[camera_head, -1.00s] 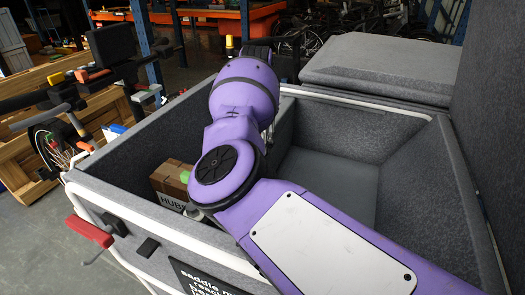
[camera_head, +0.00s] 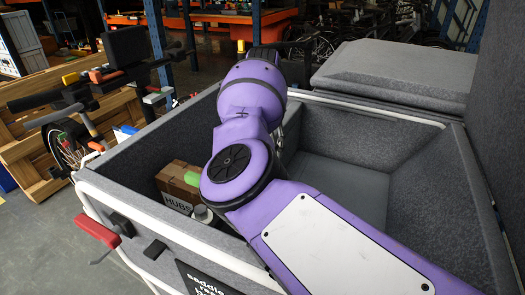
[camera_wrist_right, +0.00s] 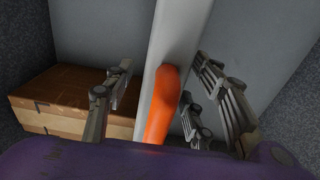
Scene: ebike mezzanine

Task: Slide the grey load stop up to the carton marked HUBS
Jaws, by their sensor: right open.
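The brown carton marked HUBS (camera_head: 180,184) stands inside the grey-lined cargo box, at its left side, partly hidden by my right arm. In the right wrist view a brown carton (camera_wrist_right: 70,90) lies left of the light grey load stop (camera_wrist_right: 185,40); no marking shows there. The stop is a long bar with an orange handle (camera_wrist_right: 163,103). My right gripper (camera_wrist_right: 165,100) is open, with one finger on each side of the handle. Contact between the left finger and the carton is unclear. The head view hides the stop and right gripper behind my arm. My left gripper is out of view.
A green item (camera_head: 192,179) and a bottle-like item (camera_head: 203,214) are by the HUBS carton. The box's white-tubed rim (camera_head: 115,206) surrounds the space. The grey floor (camera_head: 345,185) right of my arm is clear. Handlebars (camera_head: 85,90) stand beyond the left rim.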

